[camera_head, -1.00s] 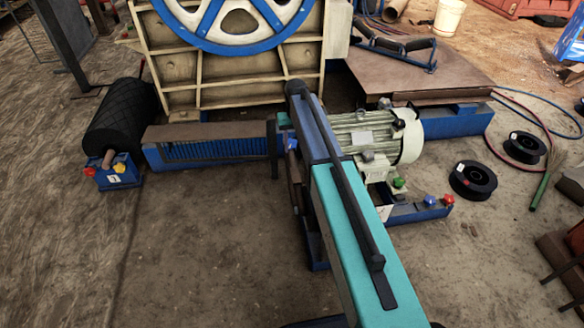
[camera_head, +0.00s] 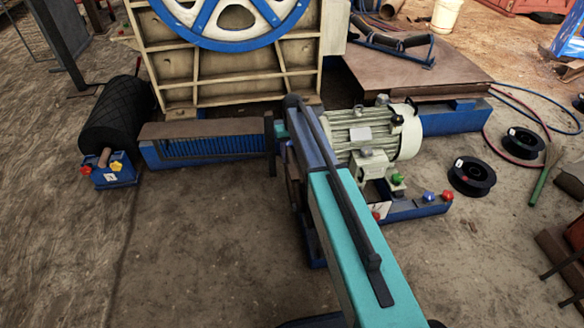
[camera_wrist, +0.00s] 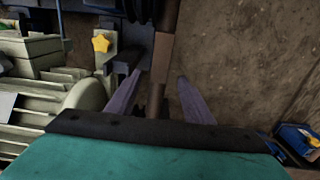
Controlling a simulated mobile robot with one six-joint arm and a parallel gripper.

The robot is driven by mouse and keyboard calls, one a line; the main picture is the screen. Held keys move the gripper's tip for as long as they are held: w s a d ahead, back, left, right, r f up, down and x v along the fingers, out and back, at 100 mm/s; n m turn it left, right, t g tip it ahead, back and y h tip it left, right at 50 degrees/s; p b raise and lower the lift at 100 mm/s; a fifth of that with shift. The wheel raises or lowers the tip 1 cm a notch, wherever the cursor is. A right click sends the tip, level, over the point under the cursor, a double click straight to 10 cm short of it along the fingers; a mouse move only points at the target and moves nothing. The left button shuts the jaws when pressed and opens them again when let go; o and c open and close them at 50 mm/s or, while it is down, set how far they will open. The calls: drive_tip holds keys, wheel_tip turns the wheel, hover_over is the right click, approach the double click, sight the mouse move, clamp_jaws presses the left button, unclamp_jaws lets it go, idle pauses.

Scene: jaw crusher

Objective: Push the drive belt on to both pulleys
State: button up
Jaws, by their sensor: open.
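The blue-rimmed flywheel pulley (camera_head: 232,40) of the crusher shows at the top of the head view, cut by the frame edge. The pale electric motor (camera_head: 372,135) sits right of my arm; its pulley is hidden there. In the wrist view, the motor's finned body (camera_wrist: 30,110) is at left, and dark grooved parts at the top may be its pulley. I cannot make out the drive belt for certain. My gripper (camera_wrist: 159,76) is open, with a brown rod-like part (camera_wrist: 156,98) showing between its fingers; I cannot tell whether they touch it.
A yellow star knob (camera_wrist: 101,43) is near the left finger. A black roller (camera_head: 115,115) and a blue box (camera_head: 113,170) stand at left. Black spools (camera_head: 472,178) and hoses lie at right. Bare ground is free in front of the crusher on the left.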

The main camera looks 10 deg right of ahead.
sight(293, 169)
drive_tip(key=shift+f+b, duration=0.55)
drive_tip(key=shift+f, duration=2.65)
clamp_jaws()
